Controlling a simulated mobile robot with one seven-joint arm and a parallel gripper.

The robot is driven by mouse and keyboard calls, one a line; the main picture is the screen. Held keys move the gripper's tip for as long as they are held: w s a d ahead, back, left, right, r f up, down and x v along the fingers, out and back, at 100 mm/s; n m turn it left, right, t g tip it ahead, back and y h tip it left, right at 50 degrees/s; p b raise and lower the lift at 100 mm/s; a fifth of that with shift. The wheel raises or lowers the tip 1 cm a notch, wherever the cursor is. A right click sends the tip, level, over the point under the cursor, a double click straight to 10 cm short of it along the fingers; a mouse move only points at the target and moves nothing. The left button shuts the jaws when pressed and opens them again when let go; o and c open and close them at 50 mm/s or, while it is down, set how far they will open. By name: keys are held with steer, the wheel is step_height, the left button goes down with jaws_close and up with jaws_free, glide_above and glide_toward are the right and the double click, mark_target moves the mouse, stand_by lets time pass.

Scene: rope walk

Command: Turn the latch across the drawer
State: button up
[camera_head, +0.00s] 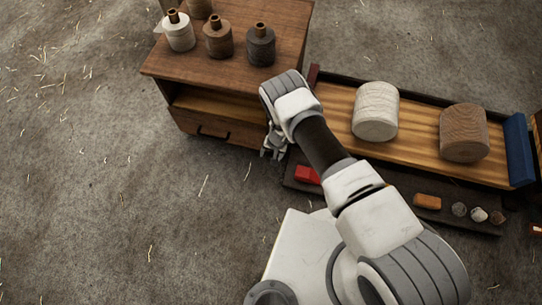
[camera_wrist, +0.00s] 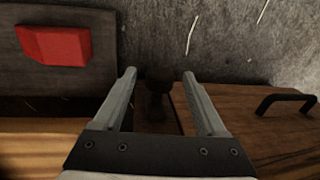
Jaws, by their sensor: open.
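The wooden cabinet (camera_head: 225,62) stands at upper left with its drawer (camera_head: 222,132) in the front. The drawer's dark handle (camera_head: 212,133) also shows at the right of the wrist view (camera_wrist: 285,101). My gripper (camera_head: 272,154) is at the right end of the drawer front. In the wrist view my gripper (camera_wrist: 160,76) is open, with one finger on each side of a dark knob-like piece (camera_wrist: 158,84), which looks like the latch. I cannot tell whether the fingers touch it. In the head view my gripper and arm hide the latch.
To the right is a wooden bench (camera_head: 420,127) with two large rolls. A dark low tray (camera_head: 395,196) before it holds a red block (camera_head: 307,174). Bare floor (camera_head: 95,150) lies left.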

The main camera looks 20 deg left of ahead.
jaws_close()
stand_by(0.4)
